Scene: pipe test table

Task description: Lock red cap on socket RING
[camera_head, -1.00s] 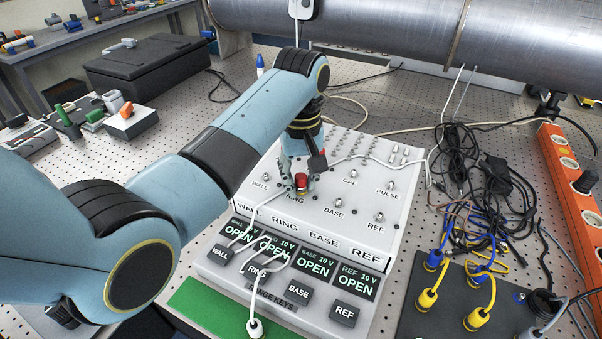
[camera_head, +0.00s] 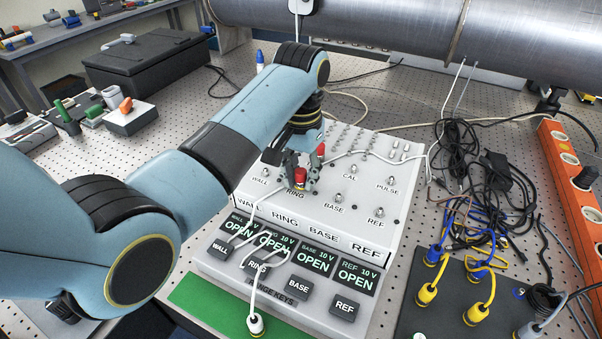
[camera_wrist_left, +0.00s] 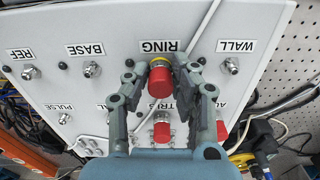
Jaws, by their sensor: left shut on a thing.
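The red cap (camera_head: 301,179) is at the RING socket on the white panel box (camera_head: 345,228). In the left wrist view the red cap (camera_wrist_left: 159,80) stands under the RING label, with a yellow ring at its far end. My left gripper (camera_head: 302,183) has its fingers on both sides of it; in the wrist view the fingertips (camera_wrist_left: 160,68) flank the cap closely. I cannot tell from this angle how far the cap is turned. A second red cap (camera_wrist_left: 161,131) sits on the TRIG socket, between the fingers' bases. My right gripper is in neither view.
Bare sockets WALL (camera_wrist_left: 232,65), BASE (camera_wrist_left: 119,63) and REF (camera_wrist_left: 30,71) flank RING. A white cable (camera_head: 258,207) runs across the panel. Black cables (camera_head: 462,150) lie to its right. A large metal pipe (camera_head: 400,28) spans the back.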

